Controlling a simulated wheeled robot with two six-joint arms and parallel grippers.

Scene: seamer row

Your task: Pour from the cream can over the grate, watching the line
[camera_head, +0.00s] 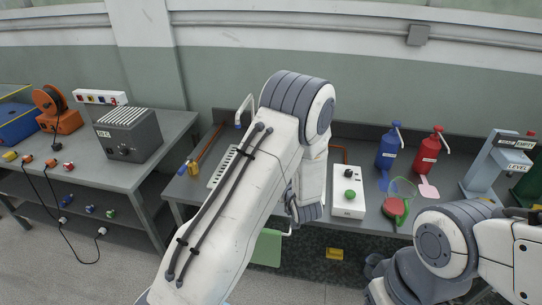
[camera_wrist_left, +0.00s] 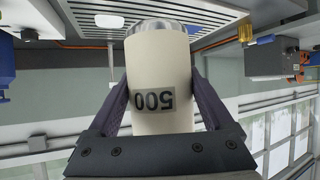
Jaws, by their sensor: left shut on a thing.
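My left gripper (camera_wrist_left: 160,76) is shut around the cream can (camera_wrist_left: 160,62), with one finger on each side. The can is cream-coloured with a silver end and a "500" label upside down in the left wrist view. The silver end is at the picture's top, by the slatted grate (camera_wrist_left: 92,27); I cannot tell if they touch. The pale grate (camera_head: 222,168) shows partly, left of that arm. No line shows on the can. My right arm is at the lower right, its fingers out of view.
A white box with a green button (camera_head: 347,207) is on the bench right of my left arm. Behind and right are a blue bottle (camera_head: 389,151), a red bottle (camera_head: 428,152) and a grey stand marked LEVEL (camera_head: 492,170). A grey slatted box (camera_head: 127,137) is on the left table.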

